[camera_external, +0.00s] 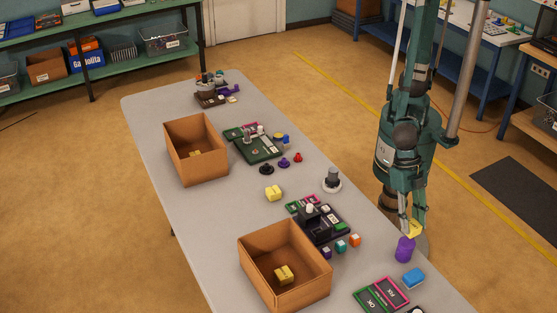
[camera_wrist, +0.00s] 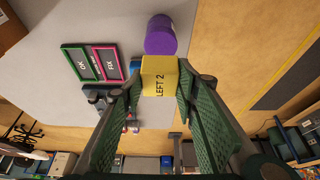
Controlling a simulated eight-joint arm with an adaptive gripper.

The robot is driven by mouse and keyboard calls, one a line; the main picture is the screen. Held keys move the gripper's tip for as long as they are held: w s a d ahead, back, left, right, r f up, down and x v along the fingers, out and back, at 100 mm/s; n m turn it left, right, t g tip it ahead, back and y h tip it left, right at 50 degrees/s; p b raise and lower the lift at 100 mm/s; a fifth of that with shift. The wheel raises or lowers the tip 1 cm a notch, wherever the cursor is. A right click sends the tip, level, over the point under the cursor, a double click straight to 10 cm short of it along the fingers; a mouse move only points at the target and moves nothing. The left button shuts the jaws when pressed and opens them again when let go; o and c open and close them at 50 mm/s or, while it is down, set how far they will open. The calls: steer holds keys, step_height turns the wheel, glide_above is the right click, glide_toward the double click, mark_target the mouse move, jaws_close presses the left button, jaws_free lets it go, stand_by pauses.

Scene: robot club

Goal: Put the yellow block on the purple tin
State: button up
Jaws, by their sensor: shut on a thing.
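My gripper (camera_external: 413,227) is shut on a yellow block (camera_wrist: 159,78) marked "LEFT 2", which also shows at the fingertips in the external view (camera_external: 415,230). The purple tin (camera_external: 404,250) stands upright near the table's right edge. In the external view the held block appears just above and slightly right of the tin's top. In the wrist view the purple tin (camera_wrist: 160,36) is just beyond the block. I cannot tell whether block and tin touch. Another yellow block (camera_external: 273,193) lies on the table's middle, and one (camera_external: 284,274) is inside the near cardboard box.
A blue block (camera_external: 414,278) lies close to the tin. Green and pink framed cards (camera_external: 381,295) are at the near edge. The near box (camera_external: 255,275) and far box (camera_external: 190,170) stand on the left. A black fixture (camera_external: 320,223) with small coloured cubes is left of the tin.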

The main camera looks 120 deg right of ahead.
steer(key=shift+f, duration=0.5)
steer(key=shift+f, duration=0.15)
steer(key=shift+f+b, duration=0.3)
steer(key=shift+f, duration=1.65)
steer(key=shift+f, duration=0.15)
steer(key=o, duration=0.9)
steer(key=shift+p+v, duration=0.75)
steer(key=shift+v, duration=5.4)
steer(key=shift+a, duration=0.1)
